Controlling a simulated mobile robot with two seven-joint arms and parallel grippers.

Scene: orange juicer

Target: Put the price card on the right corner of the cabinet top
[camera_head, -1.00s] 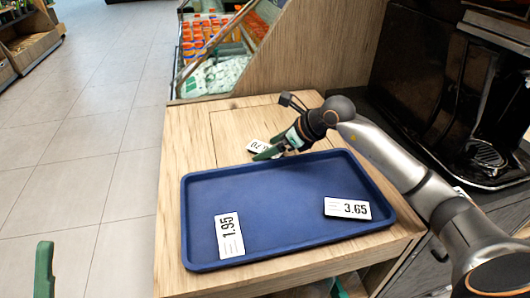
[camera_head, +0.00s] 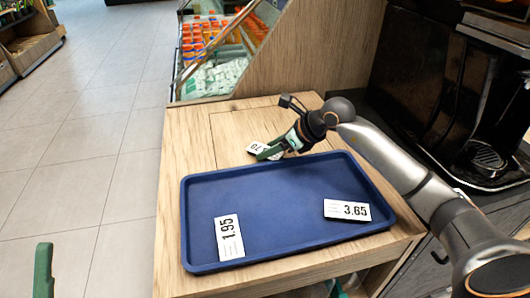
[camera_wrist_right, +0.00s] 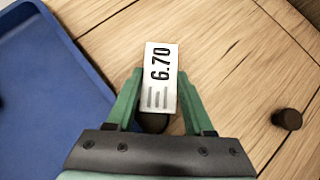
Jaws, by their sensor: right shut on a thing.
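A white price card marked 6.70 (camera_wrist_right: 161,72) is between the green fingers of my right gripper (camera_wrist_right: 160,92) in the right wrist view. In the head view the card (camera_head: 254,148) shows partly at the fingertips of my right gripper (camera_head: 268,153), over the wooden cabinet top (camera_head: 188,142) just behind the tray. I cannot tell whether the card touches the wood. Only a green finger of my left gripper (camera_head: 43,270) shows, at the lower left edge of the head view.
A black machine (camera_head: 440,95) stands at the right. A dark round knob (camera_wrist_right: 287,119) is on the wood. The top's left strip is clear.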

